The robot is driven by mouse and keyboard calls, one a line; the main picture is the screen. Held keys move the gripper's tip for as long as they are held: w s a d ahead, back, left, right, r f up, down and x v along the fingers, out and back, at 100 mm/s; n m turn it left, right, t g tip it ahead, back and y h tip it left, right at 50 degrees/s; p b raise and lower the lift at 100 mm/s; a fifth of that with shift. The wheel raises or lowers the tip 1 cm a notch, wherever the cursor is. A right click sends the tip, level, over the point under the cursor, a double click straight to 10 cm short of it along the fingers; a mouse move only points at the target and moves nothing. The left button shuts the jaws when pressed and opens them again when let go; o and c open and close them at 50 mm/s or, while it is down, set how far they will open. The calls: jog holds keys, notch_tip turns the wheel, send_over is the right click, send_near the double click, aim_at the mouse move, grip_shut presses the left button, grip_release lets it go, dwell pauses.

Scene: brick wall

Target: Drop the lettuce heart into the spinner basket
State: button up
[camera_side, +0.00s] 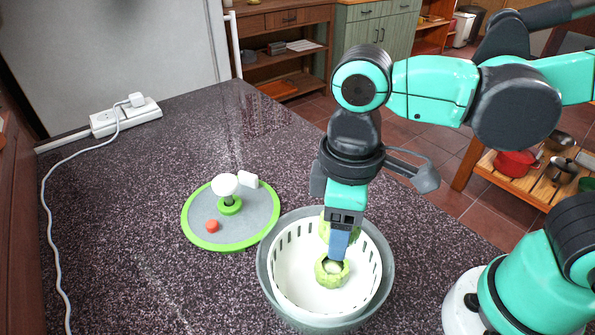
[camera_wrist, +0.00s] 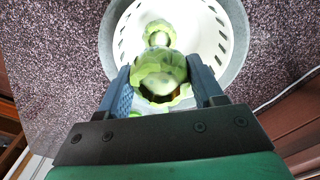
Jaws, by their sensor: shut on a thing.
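My gripper (camera_side: 338,245) points down over the white slotted spinner basket (camera_side: 285,268), which sits inside a grey bowl (camera_side: 268,284). It is shut on a light green lettuce heart (camera_side: 325,227), partly hidden behind the near finger in the side view. In the wrist view this lettuce heart (camera_wrist: 160,72) sits between the two blue finger pads (camera_wrist: 163,88). A second green piece with a pale centre (camera_side: 332,271) is lower, inside the basket. It also shows beyond the held one in the wrist view (camera_wrist: 158,34).
A grey lid (camera_side: 245,218) with a green rim, white knob and red button lies left of the bowl on the speckled counter. A power strip (camera_side: 125,117) with a white cord (camera_side: 50,230) lies at the far left. The counter's left front is clear.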

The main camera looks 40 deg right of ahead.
jog(key=shift+f, duration=1.95)
jog(key=o, duration=1.3)
jog(key=shift+r, duration=2.8)
